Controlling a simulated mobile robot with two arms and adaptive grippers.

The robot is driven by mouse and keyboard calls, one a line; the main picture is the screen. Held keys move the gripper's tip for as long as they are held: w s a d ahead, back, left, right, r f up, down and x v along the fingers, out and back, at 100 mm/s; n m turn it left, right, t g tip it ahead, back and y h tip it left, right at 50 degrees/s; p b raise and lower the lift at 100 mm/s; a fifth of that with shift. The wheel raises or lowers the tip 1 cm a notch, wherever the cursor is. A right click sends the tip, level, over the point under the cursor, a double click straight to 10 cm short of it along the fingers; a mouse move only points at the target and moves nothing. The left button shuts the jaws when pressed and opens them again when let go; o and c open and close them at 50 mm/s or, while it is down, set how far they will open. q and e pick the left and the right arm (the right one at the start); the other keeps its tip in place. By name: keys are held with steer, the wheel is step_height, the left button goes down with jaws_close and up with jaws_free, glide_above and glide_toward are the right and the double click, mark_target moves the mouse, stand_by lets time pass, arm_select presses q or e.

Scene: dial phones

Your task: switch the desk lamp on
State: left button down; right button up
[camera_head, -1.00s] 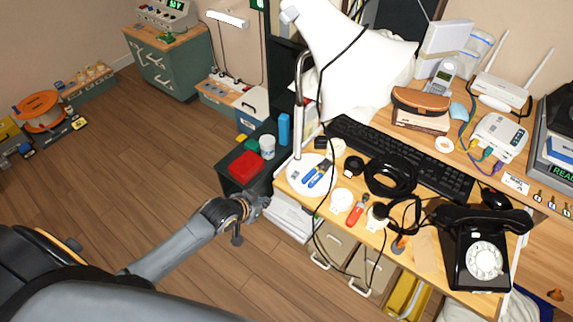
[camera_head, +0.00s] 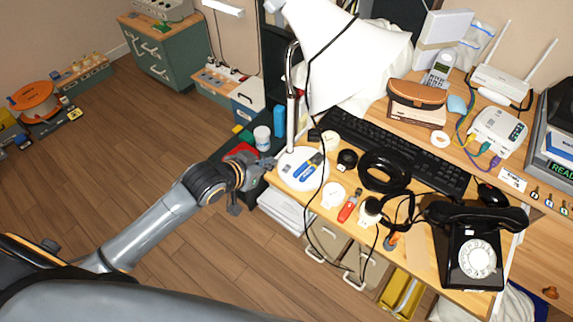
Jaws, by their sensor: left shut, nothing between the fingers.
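The white desk lamp (camera_head: 292,125) stands at the left end of the wooden desk. Its round base is flat on the desk top, with a blue-handled tool lying on it. A slim post rises from the base, and a large white shade-like shape (camera_head: 345,70) spreads at the top of the picture. I cannot make out a switch or whether the lamp is lit. My left gripper (camera_head: 270,164) is shut and empty, close to the left edge of the lamp base; I cannot tell whether it touches. My right gripper is not in view.
A black keyboard (camera_head: 400,152), coiled black cable (camera_head: 384,171), red-handled tool (camera_head: 349,206) and black dial phone (camera_head: 474,240) crowd the desk. A white cup (camera_head: 262,138) and blue box (camera_head: 279,121) stand left of the lamp. The floor (camera_head: 130,160) on the left is open.

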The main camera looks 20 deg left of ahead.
arm_select(q)
glide_above(290, 167)
steer(key=s, duration=0.2)
steer(key=f, duration=0.5)
steer(key=shift+s+a+b, duration=0.15)
steer(key=shift+a+b, duration=0.15)
steer(key=shift+a, duration=0.05)
steer(key=f, duration=0.2)
steer(key=shift+w+f, duration=0.2)
steer(key=shift+f, duration=0.1)
steer(key=shift+w+d+f, duration=0.1)
steer(key=shift+f, duration=0.65)
steer(key=shift+w+r+p, duration=0.1)
steer(key=shift+r+p, duration=0.05)
steer(key=shift+p, duration=0.25)
steer(key=shift+f+g, duration=0.25)
steer(key=shift+g, duration=0.05)
steer(key=shift+w, duration=0.1)
steer(key=shift+w+d+r, duration=0.15)
steer(key=shift+w+d, duration=0.15)
steer(key=shift+w, duration=0.35)
